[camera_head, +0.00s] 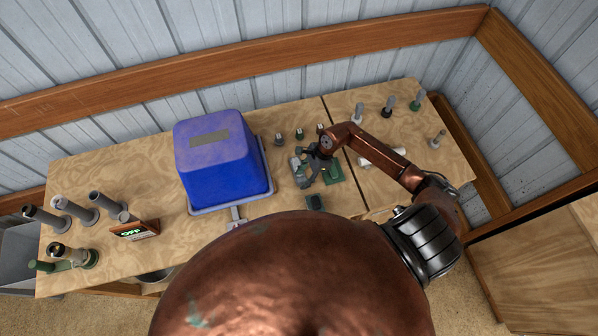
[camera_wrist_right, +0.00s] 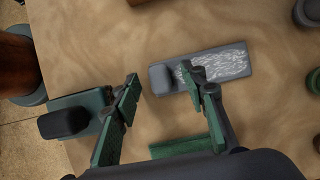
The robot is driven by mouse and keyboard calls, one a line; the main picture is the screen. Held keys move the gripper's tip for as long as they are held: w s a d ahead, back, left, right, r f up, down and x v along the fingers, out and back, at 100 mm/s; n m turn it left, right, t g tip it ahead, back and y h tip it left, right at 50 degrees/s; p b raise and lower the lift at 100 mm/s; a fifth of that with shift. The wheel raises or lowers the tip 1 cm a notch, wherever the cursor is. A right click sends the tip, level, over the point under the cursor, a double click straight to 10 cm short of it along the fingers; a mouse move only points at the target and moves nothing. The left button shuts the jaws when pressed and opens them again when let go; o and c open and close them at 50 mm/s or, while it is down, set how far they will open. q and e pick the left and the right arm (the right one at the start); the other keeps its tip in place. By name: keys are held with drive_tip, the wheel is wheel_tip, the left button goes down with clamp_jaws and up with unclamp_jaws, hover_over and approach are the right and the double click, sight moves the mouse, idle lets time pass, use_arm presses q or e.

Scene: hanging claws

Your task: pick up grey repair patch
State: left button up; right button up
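The grey repair patch (camera_wrist_right: 221,64) is a flat grey plate with white wavy marks and a raised grey block at one end, lying on the wooden table. In the head view the grey patch (camera_head: 297,167) is partly hidden by my right gripper (camera_head: 308,168). In the wrist view my right gripper (camera_wrist_right: 160,77) is open, its green-padded fingers on either side of the raised block, with a gap on the left. The right finger overlaps part of the plate. I cannot tell whether it touches. My left gripper is not in view.
A green plate (camera_head: 333,170) and a green piece with a dark block (camera_wrist_right: 68,122) lie close by. A blue bin (camera_head: 220,170) stands left. Small knobbed pieces stand behind. Grey cylinders and an OFF sign (camera_head: 134,230) are at far left. A white roll (camera_head: 385,158) lies right.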

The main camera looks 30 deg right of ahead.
clamp_jaws()
idle(0.4)
drive_tip(key=shift+d+r, duration=0.1)
drive_tip(key=shift+r, duration=0.05)
